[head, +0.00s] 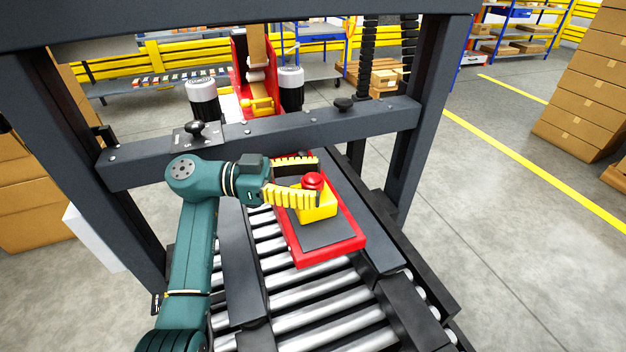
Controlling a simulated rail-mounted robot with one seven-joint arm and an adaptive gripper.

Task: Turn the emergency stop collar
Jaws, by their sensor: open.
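The emergency stop is a red mushroom button (313,181) on a yellow box (319,208). The box stands on a red-rimmed tray (347,246) with a dark grey top, on the roller conveyor. The collar under the red button is too small to make out clearly. My gripper (318,181) comes in from the left with its yellow ribbed fingers apart. One finger is on the near side of the button, in front of part of the box, and the other is on the far side. I cannot tell whether either finger touches the button or collar.
A dark crossbar (330,122) with black knobs spans the frame just behind my gripper. Dark frame posts (412,135) stand on both sides. Metal rollers (325,295) lie in front. Stacked cartons (590,90) stand at the right, with open floor between.

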